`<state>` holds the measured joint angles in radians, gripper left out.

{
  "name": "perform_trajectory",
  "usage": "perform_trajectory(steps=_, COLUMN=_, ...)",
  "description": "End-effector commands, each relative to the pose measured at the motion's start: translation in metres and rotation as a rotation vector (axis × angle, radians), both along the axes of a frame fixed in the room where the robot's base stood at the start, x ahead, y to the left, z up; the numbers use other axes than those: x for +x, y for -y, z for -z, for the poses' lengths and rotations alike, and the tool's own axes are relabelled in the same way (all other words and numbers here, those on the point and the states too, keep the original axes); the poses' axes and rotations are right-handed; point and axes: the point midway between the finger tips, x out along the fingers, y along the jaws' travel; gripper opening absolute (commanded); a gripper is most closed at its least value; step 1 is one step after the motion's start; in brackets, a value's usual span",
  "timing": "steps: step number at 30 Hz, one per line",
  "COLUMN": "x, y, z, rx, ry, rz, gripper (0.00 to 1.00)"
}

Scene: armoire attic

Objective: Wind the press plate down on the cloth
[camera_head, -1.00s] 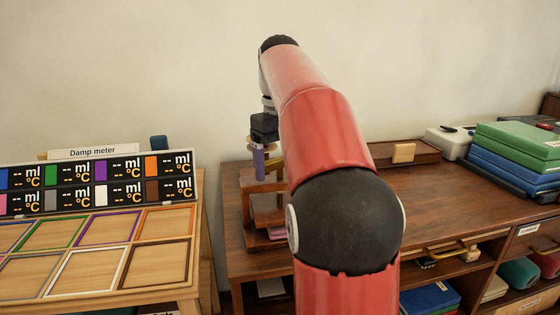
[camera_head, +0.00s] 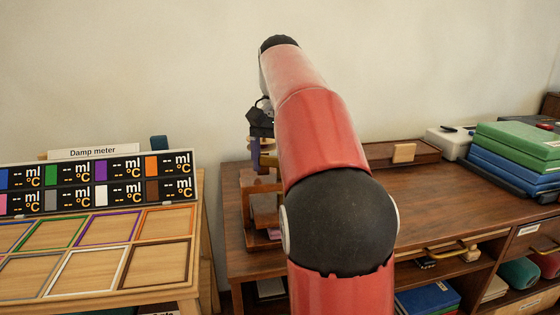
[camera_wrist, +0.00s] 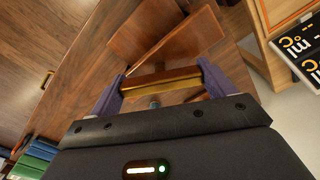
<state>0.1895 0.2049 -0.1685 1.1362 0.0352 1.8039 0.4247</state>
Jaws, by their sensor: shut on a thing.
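The wooden press (camera_head: 246,205) stands at the left end of the dark wooden desk, partly hidden behind my arm. Its press plate (camera_head: 262,187) is level above the lower boards. A small pink edge of cloth (camera_head: 274,234) shows low in the press. My gripper (camera_head: 261,150) is over the press. In the wrist view my purple fingers are shut on the two ends of a brass bar (camera_wrist: 160,82), with wooden boards of the press (camera_wrist: 165,35) beyond it. The cloth cannot be made out in the wrist view.
A damp meter board (camera_head: 95,185) with coloured frames stands to the left, close to the press. A wooden tray (camera_head: 380,155) lies behind on the desk. Green and blue boxes (camera_head: 515,150) are stacked at the right. The desk middle is clear.

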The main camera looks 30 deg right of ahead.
Motion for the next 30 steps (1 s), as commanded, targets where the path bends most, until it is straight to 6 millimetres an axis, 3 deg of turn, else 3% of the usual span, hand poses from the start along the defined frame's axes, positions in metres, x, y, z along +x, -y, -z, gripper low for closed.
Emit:
perform_trajectory(steps=18, x=0.0006, y=0.0001, z=-0.0014, rx=-0.001, ry=0.005, rz=0.582, gripper=0.59)
perform_trajectory(steps=30, x=0.0005, y=0.0003, z=-0.0015, rx=-0.001, ry=0.006, rz=0.868, gripper=0.59)
